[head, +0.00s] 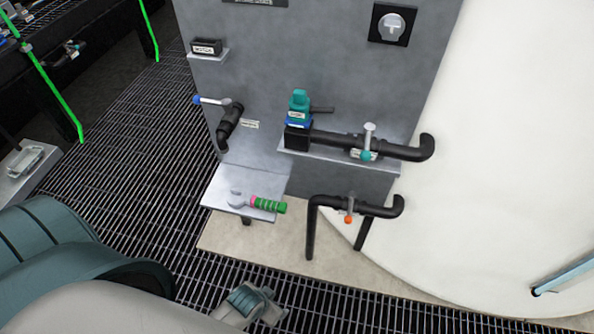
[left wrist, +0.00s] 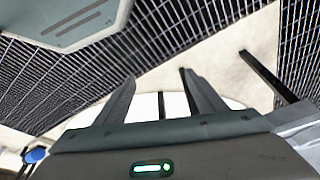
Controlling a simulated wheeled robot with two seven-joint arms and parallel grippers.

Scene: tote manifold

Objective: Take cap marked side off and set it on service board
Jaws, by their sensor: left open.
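A teal cap (head: 299,101) stands upright on a blue collar (head: 298,124) at the left end of the black pipe; its small label is too small to read. A light grey board (head: 222,190) juts from the panel at lower left, probably the service board; a green ribbed piece with a pink end (head: 267,205) lies at its front edge. My left gripper (head: 272,302) is low in front, below the board and well apart from the cap. In the left wrist view its fingers (left wrist: 160,88) are spread with nothing held between them. My right gripper is not in view.
A black pipe with a teal-knobbed valve (head: 367,155) runs right from the cap. A lower pipe has an orange-knobbed valve (head: 348,219). A blue-handled valve (head: 210,100) sticks out at left. A large white tank (head: 500,150) fills the right. The board's back left is mostly clear.

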